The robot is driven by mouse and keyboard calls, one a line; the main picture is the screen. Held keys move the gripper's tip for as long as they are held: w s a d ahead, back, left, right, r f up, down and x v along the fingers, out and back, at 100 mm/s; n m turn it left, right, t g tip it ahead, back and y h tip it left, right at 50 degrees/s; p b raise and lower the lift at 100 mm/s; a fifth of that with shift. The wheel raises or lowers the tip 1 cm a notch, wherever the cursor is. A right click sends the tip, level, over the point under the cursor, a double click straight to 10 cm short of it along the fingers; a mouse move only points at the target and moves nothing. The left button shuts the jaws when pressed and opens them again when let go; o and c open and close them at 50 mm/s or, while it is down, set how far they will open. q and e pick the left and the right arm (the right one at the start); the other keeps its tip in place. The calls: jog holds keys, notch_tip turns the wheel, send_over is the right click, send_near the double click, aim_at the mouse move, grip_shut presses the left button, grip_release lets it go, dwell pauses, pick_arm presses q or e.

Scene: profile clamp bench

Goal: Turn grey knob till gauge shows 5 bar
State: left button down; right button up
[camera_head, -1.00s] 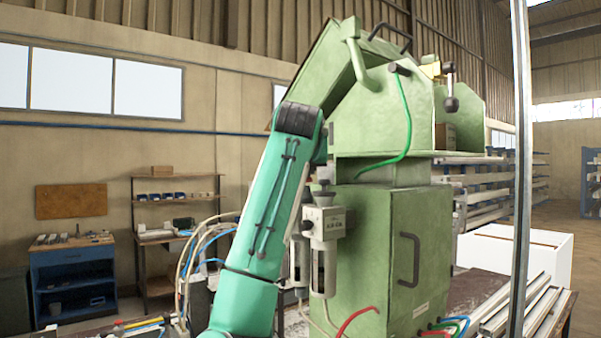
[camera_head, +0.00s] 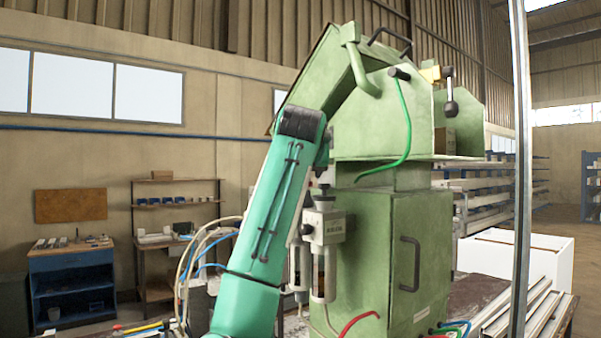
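A grey air regulator unit (camera_head: 327,228) is mounted on the left side of the green machine cabinet (camera_head: 382,250). A dark knob (camera_head: 323,196) stands on top of it, and clear bowls (camera_head: 321,278) hang below. A gauge face cannot be made out. My green left arm rises from the bottom, close in front and to the left of the regulator, and hides part of it. Its upper end reaches the machine's sloped hood. I cannot see either gripper.
The green machine has a hood with a lever with a black ball (camera_head: 451,107). Red, green and blue hoses hang around the cabinet. A thin grey post (camera_head: 522,170) stands at right. A blue workbench (camera_head: 72,284) stands far left.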

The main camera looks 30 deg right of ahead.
jog(key=shift+s+a, duration=0.25)
jog(key=shift+s, duration=0.1)
jog(key=b+v, duration=0.5)
jog(key=v, duration=0.8)
jog(key=shift+b, duration=0.3)
